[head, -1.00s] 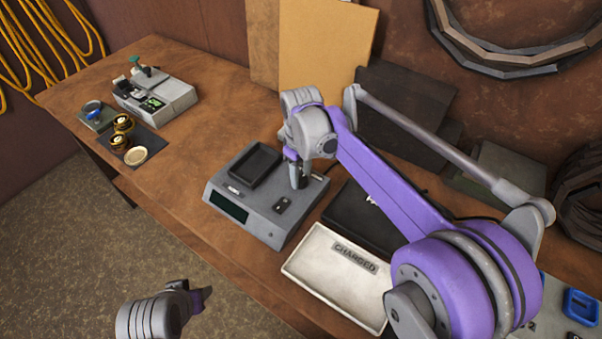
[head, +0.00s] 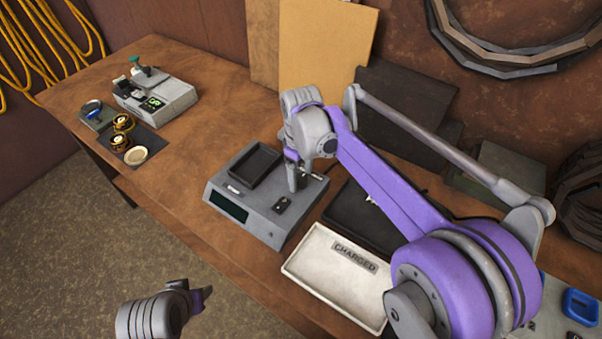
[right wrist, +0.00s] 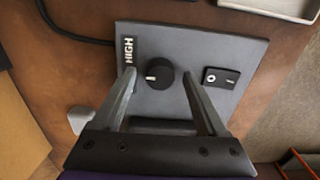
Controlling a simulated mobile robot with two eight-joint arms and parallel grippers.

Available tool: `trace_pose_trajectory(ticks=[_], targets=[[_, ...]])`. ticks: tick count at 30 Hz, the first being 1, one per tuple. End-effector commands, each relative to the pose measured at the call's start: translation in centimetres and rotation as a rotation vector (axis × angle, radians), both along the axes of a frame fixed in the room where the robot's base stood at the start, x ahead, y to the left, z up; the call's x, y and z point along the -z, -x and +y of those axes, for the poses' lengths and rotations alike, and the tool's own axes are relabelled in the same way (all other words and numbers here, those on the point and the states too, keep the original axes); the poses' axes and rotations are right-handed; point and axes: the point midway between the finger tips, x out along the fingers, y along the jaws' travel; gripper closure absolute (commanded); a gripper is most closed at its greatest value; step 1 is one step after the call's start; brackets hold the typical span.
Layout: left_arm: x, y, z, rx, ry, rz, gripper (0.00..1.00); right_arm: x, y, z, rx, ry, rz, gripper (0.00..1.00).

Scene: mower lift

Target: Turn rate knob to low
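The rate knob (right wrist: 160,74) is a round black dial with a white pointer mark, on the sloped top of a grey charger (head: 240,206). In the head view my right gripper (head: 297,184) comes down over the charger and hides the knob. My left gripper (head: 202,298) is low in the head view, away from the bench; its opening is unclear.
A rocker switch (right wrist: 221,78) sits beside the knob. The charger has a dark empty tray (head: 254,165). A white CHARGED tray (head: 312,268) stands close to its right. Another grey device (head: 158,96) is at the far left; bare bench lies between.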

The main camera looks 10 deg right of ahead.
Motion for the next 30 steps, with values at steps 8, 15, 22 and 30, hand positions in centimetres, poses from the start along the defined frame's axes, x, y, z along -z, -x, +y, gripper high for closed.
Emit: trace_pose_trajectory(ticks=[8,15,22,30], targets=[[0.0,0.0,0.0,0.000,0.000,0.000,0.50,-0.1,0.0,0.0,0.001,0.000,0.000,0.25],[-0.3,-0.1,0.0,0.000,0.000,-0.001,0.50,-3.2,0.0,0.0,0.001,0.000,0.000,0.25],[-0.7,-0.2,0.0,0.000,0.000,-0.003,0.50,-7.9,0.0,0.0,0.000,0.000,0.000,0.25],[-1.0,-0.2,0.0,0.000,0.000,-0.005,0.50,-10.7,0.0,0.0,0.000,0.000,0.000,0.25]])
